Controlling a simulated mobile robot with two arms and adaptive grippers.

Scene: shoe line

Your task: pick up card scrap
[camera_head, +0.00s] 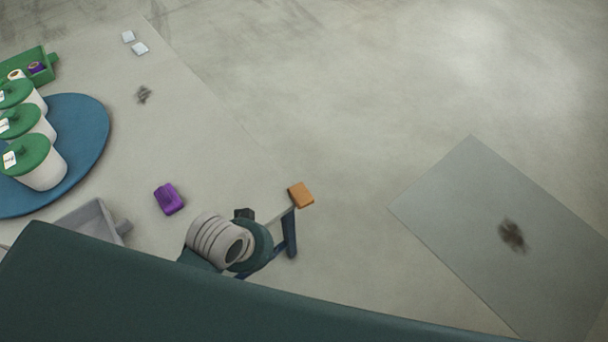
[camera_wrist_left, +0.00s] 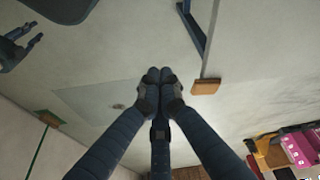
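In the head view, the left wrist (camera_head: 215,240) is close to the piece and partly hides the gripper. My right gripper (camera_wrist_left: 22,50) shows at the upper left of the wrist view, fingers apart and empty.
A purple block (camera_head: 169,198) and grey tray (camera_head: 91,218) are left of my wrist. White tubs with green lids stand on a blue round mat (camera_head: 92,133). A grey floor panel (camera_head: 455,205) is right; open floor lies between.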

